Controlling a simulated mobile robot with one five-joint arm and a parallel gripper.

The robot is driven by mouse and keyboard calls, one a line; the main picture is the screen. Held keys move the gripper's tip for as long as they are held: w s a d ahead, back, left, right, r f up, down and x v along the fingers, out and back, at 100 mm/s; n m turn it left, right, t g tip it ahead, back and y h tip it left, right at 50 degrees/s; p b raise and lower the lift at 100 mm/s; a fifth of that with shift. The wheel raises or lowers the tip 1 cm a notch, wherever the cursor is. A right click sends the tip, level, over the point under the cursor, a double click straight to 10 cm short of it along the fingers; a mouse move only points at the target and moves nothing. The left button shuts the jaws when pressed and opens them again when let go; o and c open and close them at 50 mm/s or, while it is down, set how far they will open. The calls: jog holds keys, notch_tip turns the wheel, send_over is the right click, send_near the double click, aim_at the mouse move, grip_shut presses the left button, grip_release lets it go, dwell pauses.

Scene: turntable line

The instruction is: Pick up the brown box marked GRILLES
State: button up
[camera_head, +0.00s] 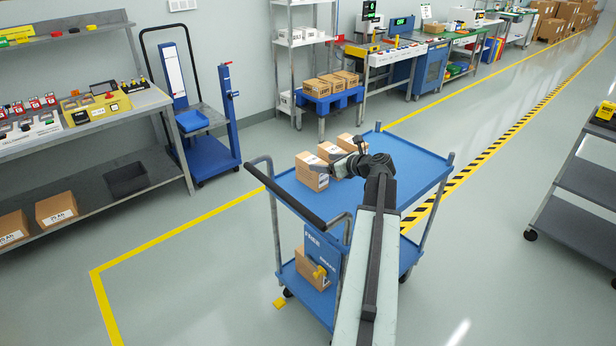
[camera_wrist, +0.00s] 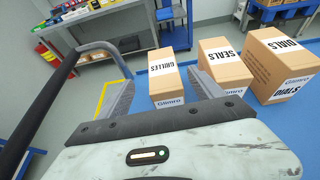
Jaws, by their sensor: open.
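The brown box marked GRILLES (camera_wrist: 163,78) stands on the blue top deck of a cart. In the wrist view its label reads on top, and it lies ahead of my gripper (camera_wrist: 160,82), framed by the two fingers. The fingers are apart with nothing held. In the head view this appears to be the nearest box of the row (camera_head: 308,172), at the left side of the deck. My gripper (camera_head: 330,167) is just right of it, partly covering it. Whether the fingertips reach alongside the box is hard to tell.
Boxes marked SEALS (camera_wrist: 225,66) and DIALS (camera_wrist: 280,68) stand right of GRILLES in the wrist view. The cart's dark handle (camera_head: 285,196) rises at the deck's near left end. The blue deck (camera_head: 415,163) is bare on the right. Another box (camera_head: 312,270) sits on the lower shelf.

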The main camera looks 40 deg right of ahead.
aim_at(313, 161)
jog(key=b+x, duration=0.1)
jog(key=x, duration=0.3)
jog(key=b+x, duration=0.2)
jog(key=x, duration=0.2)
jog(key=shift+d, duration=0.25)
grip_shut()
